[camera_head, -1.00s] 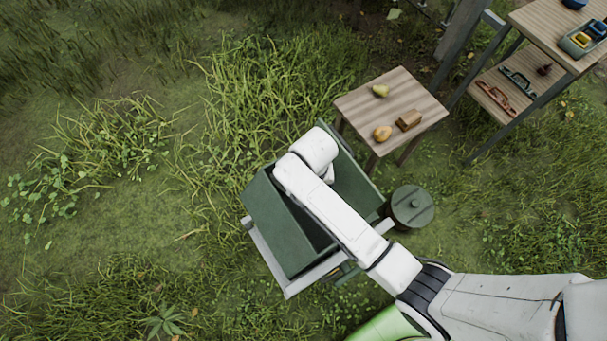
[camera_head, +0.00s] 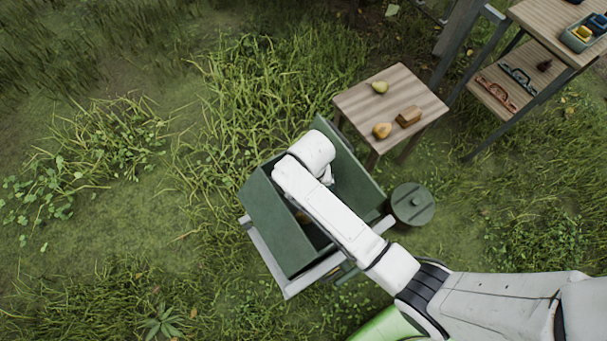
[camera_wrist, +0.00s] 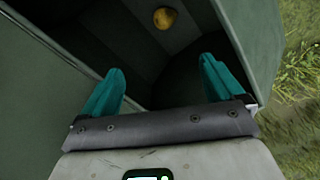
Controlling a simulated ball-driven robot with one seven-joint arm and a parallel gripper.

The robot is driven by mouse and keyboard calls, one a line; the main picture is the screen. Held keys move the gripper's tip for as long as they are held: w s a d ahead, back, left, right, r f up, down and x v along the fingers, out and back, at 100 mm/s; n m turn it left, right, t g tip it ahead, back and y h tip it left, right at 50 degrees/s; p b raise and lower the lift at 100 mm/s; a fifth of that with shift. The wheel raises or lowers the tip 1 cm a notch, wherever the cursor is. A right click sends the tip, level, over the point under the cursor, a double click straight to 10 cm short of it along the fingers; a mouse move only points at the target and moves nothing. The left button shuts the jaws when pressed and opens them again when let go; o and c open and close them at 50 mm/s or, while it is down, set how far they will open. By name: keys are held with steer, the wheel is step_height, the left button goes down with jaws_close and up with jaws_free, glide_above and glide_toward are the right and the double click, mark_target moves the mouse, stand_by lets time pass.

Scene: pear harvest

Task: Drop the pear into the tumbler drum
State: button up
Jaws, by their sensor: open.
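The tumbler drum (camera_head: 284,228) is a dark green open-topped box on a grey frame, below my arm. A yellow-brown pear (camera_wrist: 165,18) shows inside the drum in the wrist view, apart from my fingers. A small part of it also shows in the head view (camera_head: 302,216). I cannot tell whether it rests on the drum floor. My gripper (camera_wrist: 161,70) has two teal fingers spread apart with nothing between them, over the drum's opening. In the head view my arm hides the fingers.
A round green lidded bin (camera_head: 412,205) stands right of the drum. A wooden shelf (camera_head: 535,20) is at top right. Grass lies left.

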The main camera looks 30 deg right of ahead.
steer(key=shift+s+d, duration=0.1)
steer(key=shift+d, duration=0.15)
step_height(320, 180, up, 11)
steer(key=shift+a, duration=0.15)
steer(key=shift+f, duration=0.15)
stand_by(0.5)
